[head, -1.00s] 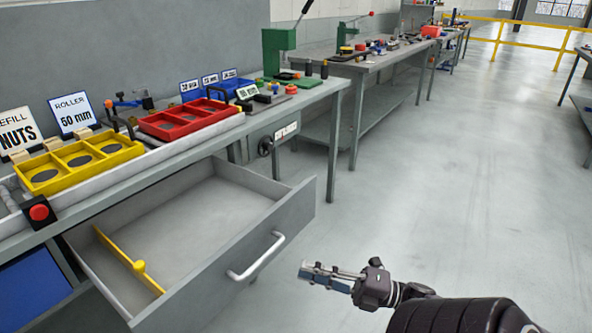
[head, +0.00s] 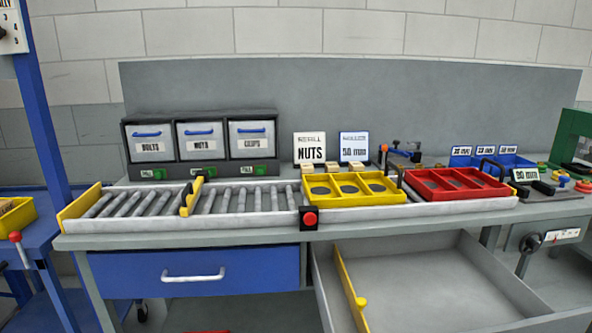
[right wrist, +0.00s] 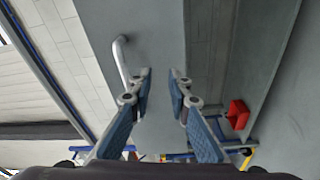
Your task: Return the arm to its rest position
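My right gripper (right wrist: 160,95) shows in the right wrist view. Its two blue-padded fingers stand apart with nothing between them. A light grey bar handle (right wrist: 122,62) on a grey panel appears beyond the left finger. It looks like the handle of the open grey drawer, whose bare inside (head: 425,280) shows in the head view below the bench. No arm or gripper of mine is visible in the head view now. My left gripper is in neither current view.
The bench carries a roller conveyor (head: 240,200), a yellow tray (head: 350,200), a red tray (head: 458,194) and bins labelled bolts, nuts and clips (head: 200,172). The grey drawer juts out, with a yellow divider (head: 347,285) inside. A blue drawer (head: 195,293) beside it is shut.

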